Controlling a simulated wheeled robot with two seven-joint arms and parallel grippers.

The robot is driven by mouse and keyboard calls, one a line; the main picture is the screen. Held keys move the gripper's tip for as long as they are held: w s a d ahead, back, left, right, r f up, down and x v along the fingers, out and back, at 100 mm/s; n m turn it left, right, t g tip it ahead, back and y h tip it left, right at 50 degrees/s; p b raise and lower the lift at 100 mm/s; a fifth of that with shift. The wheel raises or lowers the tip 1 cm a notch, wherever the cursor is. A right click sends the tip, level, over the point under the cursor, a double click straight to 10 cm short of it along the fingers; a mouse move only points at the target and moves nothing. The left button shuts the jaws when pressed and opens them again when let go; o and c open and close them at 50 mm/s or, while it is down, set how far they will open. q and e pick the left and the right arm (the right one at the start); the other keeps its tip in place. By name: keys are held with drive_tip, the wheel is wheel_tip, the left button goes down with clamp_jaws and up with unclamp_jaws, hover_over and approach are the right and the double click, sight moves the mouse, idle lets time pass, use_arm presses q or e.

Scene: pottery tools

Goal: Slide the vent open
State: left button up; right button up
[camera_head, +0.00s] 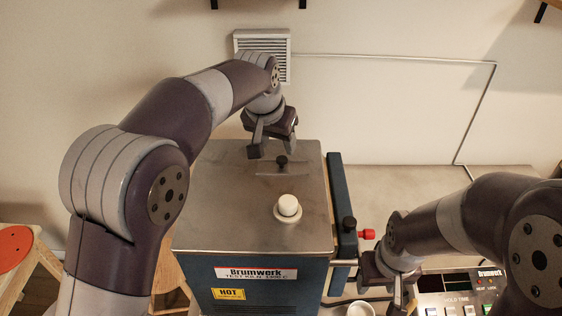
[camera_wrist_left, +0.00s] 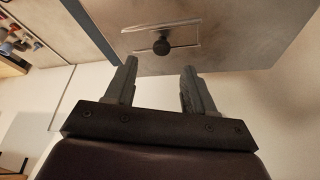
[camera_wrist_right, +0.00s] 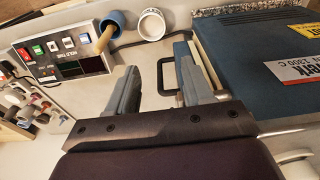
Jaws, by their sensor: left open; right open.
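The vent is a flat metal slide (camera_head: 265,170) with a black knob (camera_head: 282,161), set in the steel top of the blue kiln (camera_head: 220,205). My left gripper (camera_head: 270,147) is open and empty above the kiln top, just behind the knob. In the left wrist view the knob (camera_wrist_left: 161,46) shows beyond the fingertips, between their lines and apart from both. My right gripper (camera_head: 392,296) is open and empty to the right of the kiln, low near the bench. In the right wrist view a dark U-shaped handle (camera_wrist_right: 167,80) shows between its fingers.
A white plug (camera_head: 288,207) stands on the kiln top in front of the vent. A control box (camera_wrist_right: 62,55) and a white cup (camera_wrist_right: 151,25) stand near my right gripper.

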sight(282, 159)
use_arm(q)
drive_tip(key=p+x, duration=0.1)
drive_tip(key=x, duration=0.2)
drive_tip(key=p+x, duration=0.1)
drive_tip(key=x, duration=0.2)
drive_tip(key=shift+w+a+f, duration=0.1)
drive_tip(key=shift+w+f, duration=0.1)
drive_tip(key=shift+w, duration=0.3)
drive_tip(key=shift+f, duration=0.15)
drive_tip(key=shift+s, duration=0.3)
clamp_jaws()
drive_tip(key=shift+d+p, duration=0.75)
drive_tip(key=shift+d, duration=1.6)
drive_tip(key=shift+w+a, duration=0.1)
drive_tip(key=shift+a, duration=0.05)
use_arm(e)
drive_tip(key=shift+w+a+r, duration=0.15)
drive_tip(key=shift+a+r, duration=0.05)
drive_tip(key=shift+r, duration=0.9)
